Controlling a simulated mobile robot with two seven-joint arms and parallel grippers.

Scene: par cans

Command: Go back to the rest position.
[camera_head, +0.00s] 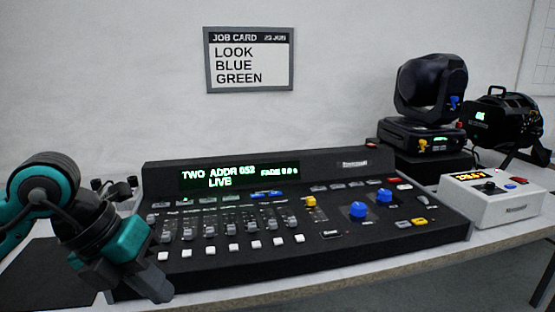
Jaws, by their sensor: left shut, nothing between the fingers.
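My left gripper (155,286) is at the lower left, its teal and black arm coming in from the left edge. It is shut and empty, pointing down beside the left front corner of the black lighting console (330,245). A small gap or light contact between the fingers and the console's edge cannot be told apart. The console's screen (240,175) reads TWO, ADDR 053, LIVE, with a small fade line. The console has several faders, white buttons, a yellow-capped control (309,202) and two blue knobs (384,195). My right gripper is not in view.
A job card (249,60) on the wall reads LOOK BLUE GREEN. A moving-head light (430,90), a par can (500,125) with a green display and a white box (491,205) stand at the right. A dark mat (45,275) lies at the left. The table's front edge (400,268) runs close before the console.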

